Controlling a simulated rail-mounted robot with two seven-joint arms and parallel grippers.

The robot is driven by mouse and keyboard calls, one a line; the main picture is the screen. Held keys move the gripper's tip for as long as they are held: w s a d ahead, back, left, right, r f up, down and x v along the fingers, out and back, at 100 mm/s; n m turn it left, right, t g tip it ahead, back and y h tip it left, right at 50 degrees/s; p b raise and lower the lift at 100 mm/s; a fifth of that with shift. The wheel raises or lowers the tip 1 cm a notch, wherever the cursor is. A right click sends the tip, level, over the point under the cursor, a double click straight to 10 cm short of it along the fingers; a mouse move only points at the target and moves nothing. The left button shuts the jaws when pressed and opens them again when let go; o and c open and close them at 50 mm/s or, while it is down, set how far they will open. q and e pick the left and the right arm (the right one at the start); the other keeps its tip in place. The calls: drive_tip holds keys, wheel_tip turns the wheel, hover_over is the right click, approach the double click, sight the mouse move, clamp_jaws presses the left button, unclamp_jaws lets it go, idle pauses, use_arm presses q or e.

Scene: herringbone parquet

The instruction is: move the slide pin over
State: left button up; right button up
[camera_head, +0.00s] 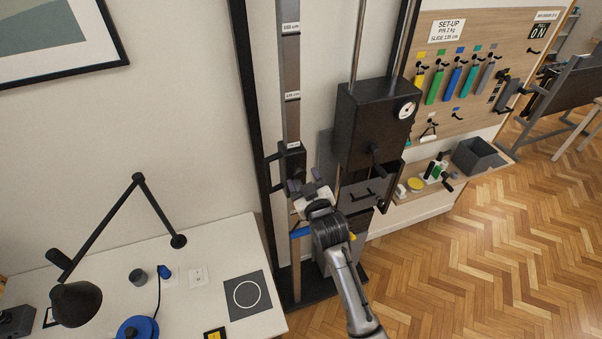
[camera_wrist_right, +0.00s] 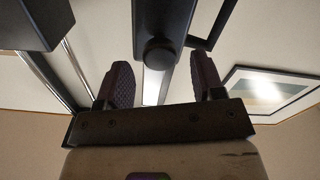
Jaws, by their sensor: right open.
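The slide (camera_head: 292,162) is a dark block with a side handle on a tall grey upright (camera_head: 291,62) that carries height labels. A dark round-ended knob, apparently the slide pin (camera_wrist_right: 159,53), shows in the right wrist view. My right gripper (camera_head: 305,186) is just below the slide in the head view, with its fingers pointing up. In the wrist view its two fingers (camera_wrist_right: 158,85) are apart, one on each side of the knob's line. I see no contact with the knob. The pin is not clear in the head view. My left gripper is out of view.
A black machine box with a dial (camera_head: 375,122) hangs close right of the slide. A pegboard (camera_head: 480,75) with coloured tools and a set-up sign is farther right. A white table (camera_head: 205,262) with a lamp (camera_head: 77,302) is at left. Parquet floor at right is clear.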

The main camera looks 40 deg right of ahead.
drive_tip(key=shift+x, duration=1.25)
drive_tip(key=shift+c, duration=0.2)
clamp_jaws()
